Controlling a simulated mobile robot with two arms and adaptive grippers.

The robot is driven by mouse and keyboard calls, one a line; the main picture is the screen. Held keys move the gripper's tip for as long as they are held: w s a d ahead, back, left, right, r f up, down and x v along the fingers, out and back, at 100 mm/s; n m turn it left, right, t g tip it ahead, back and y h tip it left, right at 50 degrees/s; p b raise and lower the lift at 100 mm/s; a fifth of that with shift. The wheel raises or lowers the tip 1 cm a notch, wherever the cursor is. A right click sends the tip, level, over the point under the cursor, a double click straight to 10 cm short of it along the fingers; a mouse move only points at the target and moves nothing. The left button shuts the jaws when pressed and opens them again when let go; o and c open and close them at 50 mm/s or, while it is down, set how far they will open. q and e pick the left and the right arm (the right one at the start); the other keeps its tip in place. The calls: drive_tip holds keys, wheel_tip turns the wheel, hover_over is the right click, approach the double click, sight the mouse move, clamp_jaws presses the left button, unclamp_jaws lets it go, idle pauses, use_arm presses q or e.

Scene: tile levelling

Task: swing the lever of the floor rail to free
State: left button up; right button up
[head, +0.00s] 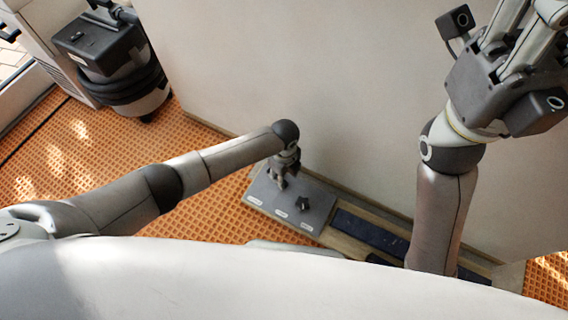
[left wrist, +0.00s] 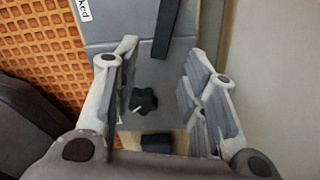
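The floor rail's grey plate (head: 322,205) lies along the wall base in the head view, with several white labels on its front edge and a dark star knob (head: 303,206). My left gripper (head: 284,184) points down over its left part and hides what is under it. In the left wrist view this gripper (left wrist: 163,55) is open. A dark bar, apparently the lever (left wrist: 168,28), ends between its fingertips with gaps on both sides. The star knob (left wrist: 144,100) shows farther down. One label (left wrist: 84,9) ends in "ked". My right gripper is raised at upper right, its fingertips out of frame.
A pale wall (head: 330,80) rises right behind the plate. Dark panels (head: 370,230) continue the strip to the right. A dark wheeled machine (head: 105,55) stands at the back left. The orange grid floor (head: 60,160) is clear left of the plate.

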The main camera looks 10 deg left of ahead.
use_arm(q)
wheel_tip(320, 180, up, 7)
drive_tip(key=shift+f, duration=0.15)
drive_tip(key=shift+s, duration=0.1)
idle(0.6)
